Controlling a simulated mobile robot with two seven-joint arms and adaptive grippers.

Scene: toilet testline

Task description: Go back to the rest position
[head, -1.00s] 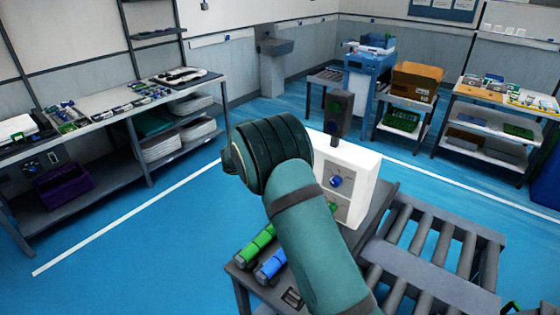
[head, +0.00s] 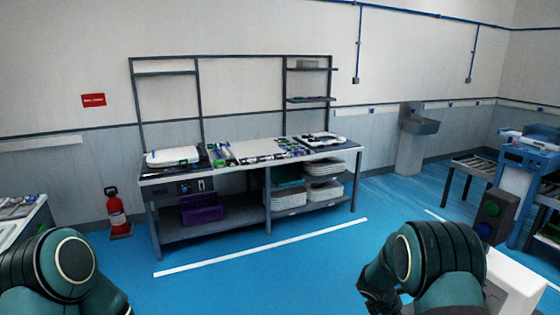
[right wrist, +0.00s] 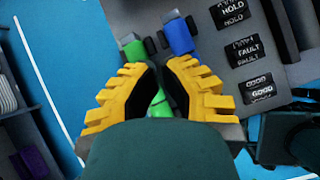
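My right gripper (right wrist: 157,68), with yellow ribbed fingers, shows in the right wrist view. Its fingers are apart, with a gap between the tips. In the head view, parts of both my arms show at the lower left and lower right, but neither gripper is visible.
A workbench (head: 245,162) with trays and parts stands against the wall. A fire extinguisher (head: 116,212) stands left of it. A white box (head: 515,283) is close by my right arm. A sink (head: 412,140) is at the back. The blue floor ahead is clear.

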